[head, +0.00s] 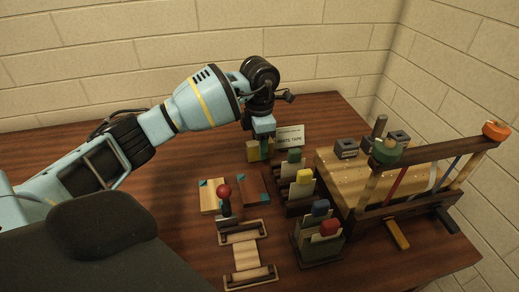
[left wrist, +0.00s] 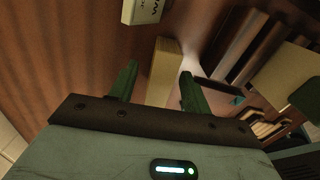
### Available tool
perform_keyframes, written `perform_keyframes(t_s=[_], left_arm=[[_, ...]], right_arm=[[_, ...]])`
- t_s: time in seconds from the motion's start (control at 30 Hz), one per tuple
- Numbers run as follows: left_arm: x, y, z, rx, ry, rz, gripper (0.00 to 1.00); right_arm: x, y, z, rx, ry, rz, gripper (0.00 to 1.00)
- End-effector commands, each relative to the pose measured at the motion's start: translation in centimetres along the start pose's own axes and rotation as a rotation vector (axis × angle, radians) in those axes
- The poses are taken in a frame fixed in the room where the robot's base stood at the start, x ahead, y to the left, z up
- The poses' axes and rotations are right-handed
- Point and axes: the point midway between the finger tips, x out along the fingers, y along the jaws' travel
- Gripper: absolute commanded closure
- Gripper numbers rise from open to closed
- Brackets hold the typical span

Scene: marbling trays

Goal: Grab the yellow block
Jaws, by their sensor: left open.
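A yellow block (head: 253,152) stands on the brown wooden table, near the small white sign. My left gripper (head: 264,140) points down over it and partly hides it. In the left wrist view the yellow block (left wrist: 164,72) lies between the two dark green fingers of my left gripper (left wrist: 160,80). The fingers are apart, with a gap on each side of the block, so they are open and not closed on it. My right gripper is not in view.
The white sign (head: 291,137) stands close behind. To the right are racks with coloured-topped pieces (head: 304,177) and a wooden board in a frame (head: 400,205). The table's left rear is clear.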

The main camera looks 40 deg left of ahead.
Motion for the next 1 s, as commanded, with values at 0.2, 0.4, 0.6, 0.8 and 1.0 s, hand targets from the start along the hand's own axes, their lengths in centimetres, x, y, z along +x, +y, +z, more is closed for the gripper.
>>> perform_keyframes(t_s=[0.2,0.4,0.6,0.8,1.0], left_arm=[[1.58,-0.07,0.04,0.002,-0.001,0.000,0.52],[1.59,-0.07,0.05,0.002,-0.001,0.001,0.52],[1.57,-0.07,0.05,0.002,-0.001,0.001,0.78],[1.54,-0.07,0.06,0.002,-0.001,0.001,1.00],[1.45,-0.06,0.06,0.002,-0.002,0.001,1.00]], right_arm=[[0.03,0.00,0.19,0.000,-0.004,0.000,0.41],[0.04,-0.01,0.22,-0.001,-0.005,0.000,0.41],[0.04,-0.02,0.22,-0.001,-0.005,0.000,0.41],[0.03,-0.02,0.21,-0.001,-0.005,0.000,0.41],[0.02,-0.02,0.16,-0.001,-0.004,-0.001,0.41]])
